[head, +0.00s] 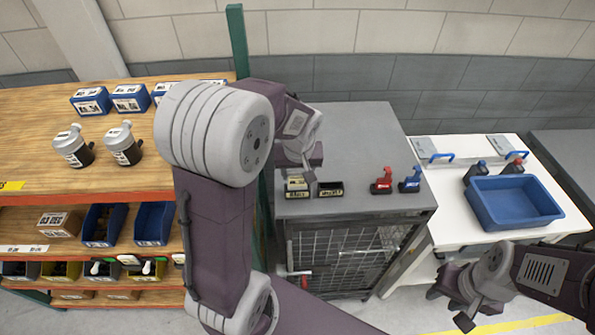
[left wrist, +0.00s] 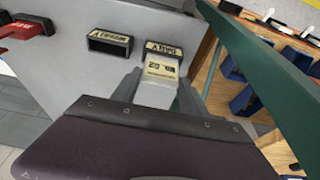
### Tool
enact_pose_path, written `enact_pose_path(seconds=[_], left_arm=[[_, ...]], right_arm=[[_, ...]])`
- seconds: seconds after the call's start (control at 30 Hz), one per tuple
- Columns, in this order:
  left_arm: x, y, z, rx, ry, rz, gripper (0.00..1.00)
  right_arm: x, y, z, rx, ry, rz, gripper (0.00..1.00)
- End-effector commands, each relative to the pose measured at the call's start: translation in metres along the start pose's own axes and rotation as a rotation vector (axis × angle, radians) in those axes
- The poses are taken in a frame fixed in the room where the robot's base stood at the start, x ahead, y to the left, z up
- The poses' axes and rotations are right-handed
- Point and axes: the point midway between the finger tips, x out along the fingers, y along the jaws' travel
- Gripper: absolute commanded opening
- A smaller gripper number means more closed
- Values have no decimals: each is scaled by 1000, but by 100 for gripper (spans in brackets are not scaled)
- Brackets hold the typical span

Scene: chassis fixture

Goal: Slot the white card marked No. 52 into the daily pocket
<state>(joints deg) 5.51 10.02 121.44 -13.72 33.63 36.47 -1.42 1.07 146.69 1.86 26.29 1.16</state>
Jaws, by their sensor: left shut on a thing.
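My right gripper (head: 466,312) hangs low at the right, away from the pockets.
Red (head: 382,181) and blue (head: 410,180) handled items stand on the cabinet top (head: 365,135). A green post (head: 238,45) rises close to the left arm. A wooden shelf (head: 40,110) with bins is left; a blue tray (head: 513,203) sits on the white table.

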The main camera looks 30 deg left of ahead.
Motion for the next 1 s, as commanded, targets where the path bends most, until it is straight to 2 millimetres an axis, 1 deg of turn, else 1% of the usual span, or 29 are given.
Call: enact_pose_path(seconds=[0.03,0.1,0.37,0.4,0.47,0.5,0.77,0.83,0.87,0.93,1.0], left_arm=[[4,0,1,0,0,0,0],[5,0,2,0,0,0,0],[5,0,2,0,0,0,0],[5,0,2,0,0,0,54],[5,0,2,0,0,0,71],[5,0,2,0,0,0,77],[5,0,2,0,0,0,77],[2,0,1,0,2,1,77],[-2,0,0,0,3,1,77],[-14,1,0,0,5,2,77],[-30,1,0,0,6,4,77]], right_arm=[[4,0,0,0,0,0,36],[5,0,0,0,0,0,36],[4,0,0,0,0,0,36],[4,0,0,0,0,0,36],[4,0,0,0,0,0,36],[4,0,0,0,0,0,36],[4,0,0,0,0,0,36],[5,0,0,0,0,0,36],[5,0,0,0,0,0,36],[6,0,0,0,0,0,36],[8,0,1,0,0,0,36]])
